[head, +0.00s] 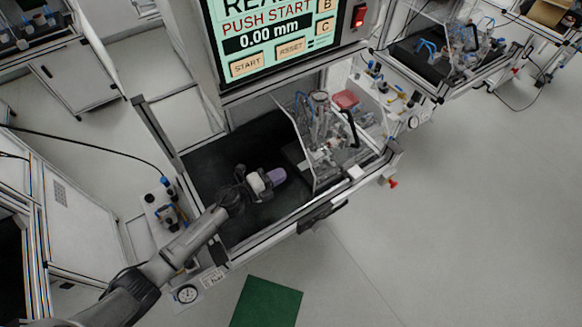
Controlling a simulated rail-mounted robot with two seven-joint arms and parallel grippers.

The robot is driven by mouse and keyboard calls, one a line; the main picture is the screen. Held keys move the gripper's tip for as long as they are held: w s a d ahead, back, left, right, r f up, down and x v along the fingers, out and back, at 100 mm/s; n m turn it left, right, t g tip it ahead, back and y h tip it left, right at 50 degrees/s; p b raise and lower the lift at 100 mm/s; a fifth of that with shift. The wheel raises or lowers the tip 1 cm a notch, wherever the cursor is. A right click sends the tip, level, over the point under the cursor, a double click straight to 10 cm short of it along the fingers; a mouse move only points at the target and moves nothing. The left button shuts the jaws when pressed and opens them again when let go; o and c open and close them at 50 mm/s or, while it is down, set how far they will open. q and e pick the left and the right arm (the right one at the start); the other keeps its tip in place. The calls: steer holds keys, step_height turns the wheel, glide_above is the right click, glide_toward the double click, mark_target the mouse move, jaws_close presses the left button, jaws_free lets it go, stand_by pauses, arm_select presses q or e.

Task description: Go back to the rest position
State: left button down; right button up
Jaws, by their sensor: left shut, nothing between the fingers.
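My left arm comes in from the lower left and reaches over the dark work surface (215,165) of the test bench. My left gripper (268,179) is at its end, low over that surface, and looks shut and empty. A small purple shape shows at its tip; I cannot tell whether it is part of the fingers or a separate thing. The test fixture (325,135) with its clear cover stands just right of the gripper, apart from it. My right gripper is not in view.
A screen (270,35) reading "PUSH START" and 0.00 mm hangs above the bench. The bench's metal frame (160,130) rises left of my gripper. A similar bench (440,50) stands at the upper right. A green mat (266,303) lies on open floor in front.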

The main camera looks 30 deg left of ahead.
arm_select(q)
steer(key=shift+v, duration=2.85)
